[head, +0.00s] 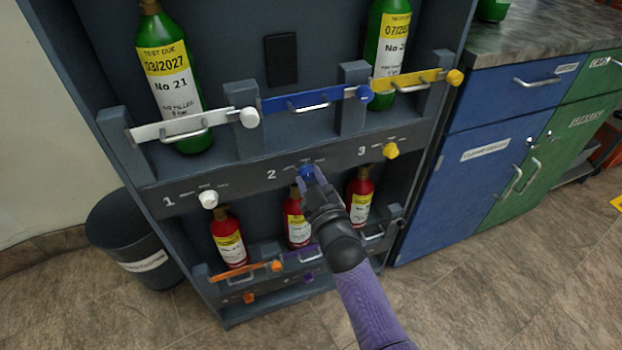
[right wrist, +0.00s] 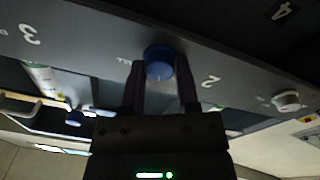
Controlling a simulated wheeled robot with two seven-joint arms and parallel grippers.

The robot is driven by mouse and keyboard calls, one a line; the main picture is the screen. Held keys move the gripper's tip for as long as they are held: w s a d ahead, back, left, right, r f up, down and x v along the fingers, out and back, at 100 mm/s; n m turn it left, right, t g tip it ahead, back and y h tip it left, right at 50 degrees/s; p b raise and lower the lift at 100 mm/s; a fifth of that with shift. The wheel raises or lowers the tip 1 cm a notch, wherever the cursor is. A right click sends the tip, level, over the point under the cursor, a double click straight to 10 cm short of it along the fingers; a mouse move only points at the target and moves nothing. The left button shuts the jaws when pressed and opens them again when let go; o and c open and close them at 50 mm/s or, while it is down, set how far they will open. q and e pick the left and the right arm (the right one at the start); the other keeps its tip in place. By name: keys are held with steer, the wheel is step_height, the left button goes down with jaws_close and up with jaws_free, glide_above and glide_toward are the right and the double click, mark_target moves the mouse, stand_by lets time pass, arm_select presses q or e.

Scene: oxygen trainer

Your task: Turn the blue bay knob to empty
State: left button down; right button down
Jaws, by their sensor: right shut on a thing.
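The blue bay knob (head: 307,171) sits on the grey strip beside the number 2, under the blue bar of the middle bay. My right gripper (head: 313,178) reaches up to it from below. In the right wrist view the blue knob (right wrist: 158,62) lies between the two fingertips of my right gripper (right wrist: 160,75), which is shut on it. A pale pointer mark shows on the knob's face. The small printed labels by the knob are too small or hidden to read. My left gripper is not in view.
A white knob (head: 208,199) and a yellow knob (head: 391,150) flank it at bays 1 and 3. Green bottles (head: 175,80) stand above, red bottles (head: 229,240) below. A bin (head: 132,235) stands left, blue cabinets (head: 484,150) right.

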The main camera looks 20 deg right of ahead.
steer(key=n, duration=0.5)
steer(key=shift+n+y, duration=0.3)
steer(key=shift+n, duration=1.1)
steer(key=shift+d+n, duration=0.1)
steer(key=shift+n, duration=0.7)
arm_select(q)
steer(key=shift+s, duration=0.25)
arm_select(e)
steer(key=shift+c, duration=1.7)
jaws_free()
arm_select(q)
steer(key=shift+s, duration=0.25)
